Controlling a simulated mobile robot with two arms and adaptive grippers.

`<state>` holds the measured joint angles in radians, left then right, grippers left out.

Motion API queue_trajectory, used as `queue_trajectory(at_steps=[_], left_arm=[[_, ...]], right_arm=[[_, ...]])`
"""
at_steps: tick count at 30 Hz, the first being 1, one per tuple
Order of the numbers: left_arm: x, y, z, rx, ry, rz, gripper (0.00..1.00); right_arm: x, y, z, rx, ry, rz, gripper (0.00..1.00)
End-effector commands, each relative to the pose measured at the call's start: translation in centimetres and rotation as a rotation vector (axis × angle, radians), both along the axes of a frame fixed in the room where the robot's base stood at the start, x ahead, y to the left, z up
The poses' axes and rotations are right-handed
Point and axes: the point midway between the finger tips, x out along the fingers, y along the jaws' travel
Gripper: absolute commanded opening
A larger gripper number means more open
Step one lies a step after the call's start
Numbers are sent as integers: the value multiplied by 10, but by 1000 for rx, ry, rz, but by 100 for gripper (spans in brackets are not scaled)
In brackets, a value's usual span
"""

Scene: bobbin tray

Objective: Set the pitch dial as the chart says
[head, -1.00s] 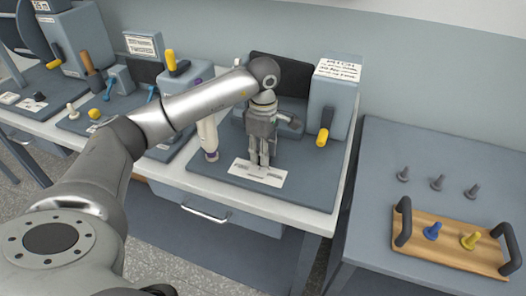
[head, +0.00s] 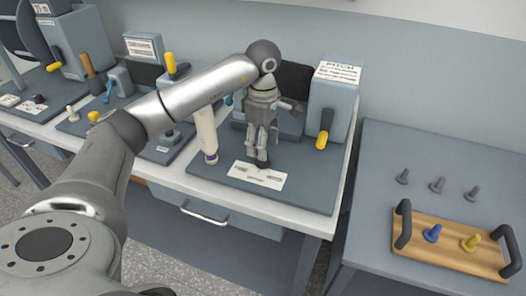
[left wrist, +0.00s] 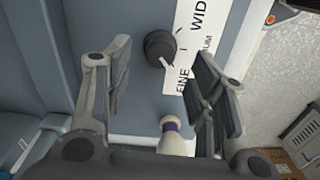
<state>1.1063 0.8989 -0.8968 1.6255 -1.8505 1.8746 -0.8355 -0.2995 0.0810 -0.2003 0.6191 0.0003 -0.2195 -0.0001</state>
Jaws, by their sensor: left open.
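The chart (head: 338,72) is a white card on top of the grey box at the right of the bench; its heading reads PITCH, its smaller lines are too small to read. The pitch dial is a dark round knob (left wrist: 160,47) beside a white label strip (left wrist: 190,45) reading WIDE, a partly hidden word ending in UM, and FINE. A white mark on the knob's edge faces the FINE side. The strip also shows in the head view (head: 257,177). My left gripper (head: 262,148) is open over the dial, its fingers (left wrist: 165,85) apart on either side, not touching it. My right gripper is out of view.
A white bobbin with a purple band (head: 208,140) stands just left of the gripper. A yellow-handled lever (head: 323,138) is on the box to the right. A wooden tray (head: 455,250) with dark handles sits on the right-hand table.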

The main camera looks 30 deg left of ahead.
Motion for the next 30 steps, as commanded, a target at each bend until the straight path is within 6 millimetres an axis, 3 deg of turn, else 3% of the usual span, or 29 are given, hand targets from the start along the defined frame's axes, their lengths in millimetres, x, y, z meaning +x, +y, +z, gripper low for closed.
queue_trajectory(at_steps=[6,12,30], left_arm=[[1,0,51,-2,-4,-1,51],[1,0,72,-1,-1,0,51],[0,0,79,-1,0,-1,51]], right_arm=[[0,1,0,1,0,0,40],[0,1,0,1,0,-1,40],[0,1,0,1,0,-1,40]])
